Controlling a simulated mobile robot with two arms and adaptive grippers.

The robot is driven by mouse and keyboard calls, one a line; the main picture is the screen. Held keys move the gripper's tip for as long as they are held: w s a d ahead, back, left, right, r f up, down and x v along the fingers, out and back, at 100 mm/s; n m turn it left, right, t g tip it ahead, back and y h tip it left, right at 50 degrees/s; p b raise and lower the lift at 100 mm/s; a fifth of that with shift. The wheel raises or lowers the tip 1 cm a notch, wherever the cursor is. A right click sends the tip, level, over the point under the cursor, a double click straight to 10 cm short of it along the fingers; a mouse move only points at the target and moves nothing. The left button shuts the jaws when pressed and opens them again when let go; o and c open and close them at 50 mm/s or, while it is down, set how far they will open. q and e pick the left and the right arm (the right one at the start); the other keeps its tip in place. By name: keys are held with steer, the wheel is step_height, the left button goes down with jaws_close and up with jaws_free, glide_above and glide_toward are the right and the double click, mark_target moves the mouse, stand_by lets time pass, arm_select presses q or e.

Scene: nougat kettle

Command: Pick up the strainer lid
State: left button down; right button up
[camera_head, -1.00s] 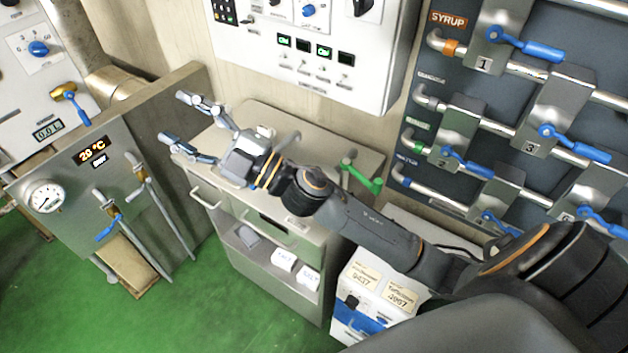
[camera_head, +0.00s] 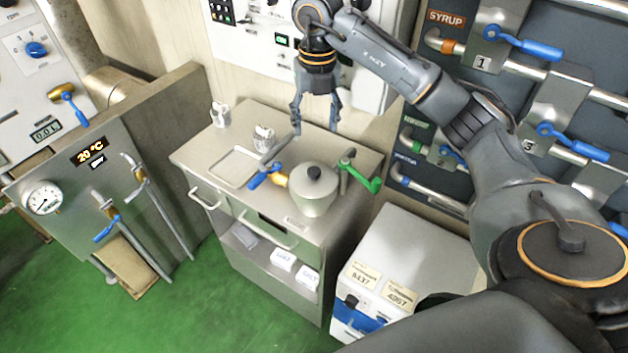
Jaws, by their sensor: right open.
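A round metal pot (camera_head: 312,200) stands on the metal cabinet top. I take this lid for the strainer lid, but I see no strainer holes from here. My right gripper (camera_head: 315,130) points down, open and empty, with its fingertips apart from the knob and above it in the picture. My left gripper is out of view.
A green-handled crank (camera_head: 361,178) is at the pot's right, and a blue-handled valve (camera_head: 265,176) at its left. A shallow tray (camera_head: 236,167) and small white items (camera_head: 220,113) share the cabinet top. A control panel (camera_head: 250,42) hangs behind.

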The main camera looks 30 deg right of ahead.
steer(key=p, duration=0.1)
glide_above(314, 170)
steer(key=f, duration=0.8)
steer(key=shift+s+d, duration=0.2)
steer(key=shift+s, duration=0.05)
steer(key=shift+a+f+p, duration=0.15)
steer(key=shift+f+p, duration=0.4)
steer(key=shift+p, duration=0.05)
steer(key=f+p, duration=0.1)
steer(key=f, duration=0.2)
steer(key=shift+w+a+f+p, duration=0.15)
steer(key=shift+w+f+p, duration=0.05)
steer(key=shift+f+p, duration=0.2)
steer(key=shift+f, duration=0.4)
steer(key=shift+c, duration=0.2)
jaws_close()
